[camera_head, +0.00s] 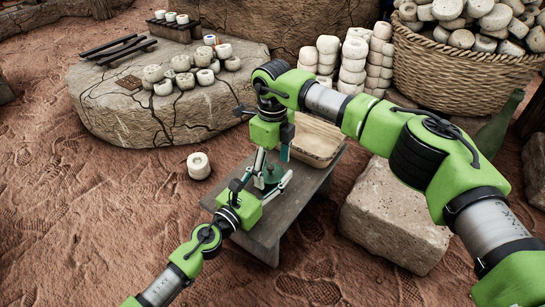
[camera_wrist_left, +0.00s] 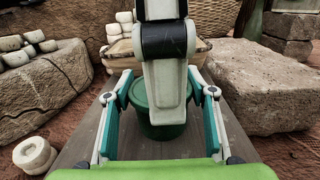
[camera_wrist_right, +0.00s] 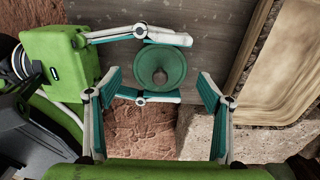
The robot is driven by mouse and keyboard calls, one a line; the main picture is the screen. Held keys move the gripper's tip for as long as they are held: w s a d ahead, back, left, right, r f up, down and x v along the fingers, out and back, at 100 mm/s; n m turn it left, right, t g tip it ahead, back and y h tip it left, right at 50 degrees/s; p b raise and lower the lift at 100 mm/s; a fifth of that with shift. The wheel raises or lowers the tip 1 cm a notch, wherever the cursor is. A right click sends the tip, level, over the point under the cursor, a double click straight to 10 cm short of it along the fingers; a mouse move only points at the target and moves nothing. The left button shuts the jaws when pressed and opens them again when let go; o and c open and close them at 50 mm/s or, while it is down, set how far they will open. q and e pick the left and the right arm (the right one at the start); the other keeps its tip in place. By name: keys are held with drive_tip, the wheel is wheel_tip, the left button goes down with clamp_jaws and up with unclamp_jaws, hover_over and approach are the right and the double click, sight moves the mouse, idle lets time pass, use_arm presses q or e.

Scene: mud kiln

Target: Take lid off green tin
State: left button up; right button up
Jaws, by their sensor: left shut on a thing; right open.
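The green tin (camera_head: 270,178) stands upright on a low grey wooden bench (camera_head: 264,234). Its round green lid (camera_wrist_right: 174,66) sits on top with a small brownish knob (camera_wrist_right: 160,77) at the centre. My left gripper (camera_head: 272,181) reaches in from the side and is shut on the tin, one finger along each side. The tin's body (camera_wrist_left: 163,126) shows between those fingers in the left wrist view. My right gripper (camera_head: 272,156) is open above the tin, pointing down.
A shallow tan tray (camera_head: 318,140) lies at the bench's far end. A stone block (camera_head: 392,215) stands to the right. A cracked stone slab (camera_head: 130,112) with several pale pots is behind left. A pale ring-shaped piece (camera_head: 198,166) lies on the ground. A wicker basket (camera_head: 450,78) stands at the back.

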drive_tip(key=shift+f, duration=0.15)
drive_tip(key=shift+c, duration=0.4)
drive_tip(key=c, duration=1.3)
drive_tip(key=shift+r, duration=0.45)
use_arm(q)
drive_tip(key=shift+a+f, duration=0.1)
drive_tip(key=shift+f, duration=0.2)
use_arm(e)
drive_tip(key=shift+a+r, duration=0.15)
drive_tip(key=shift+r, duration=0.6)
use_arm(q)
drive_tip(key=shift+o, duration=0.2)
drive_tip(key=shift+s, duration=0.1)
use_arm(e)
drive_tip(key=shift+s+r, duration=0.1)
clamp_jaws()
use_arm(q)
drive_tip(key=shift+r, duration=0.1)
drive_tip(key=shift+c, duration=0.2)
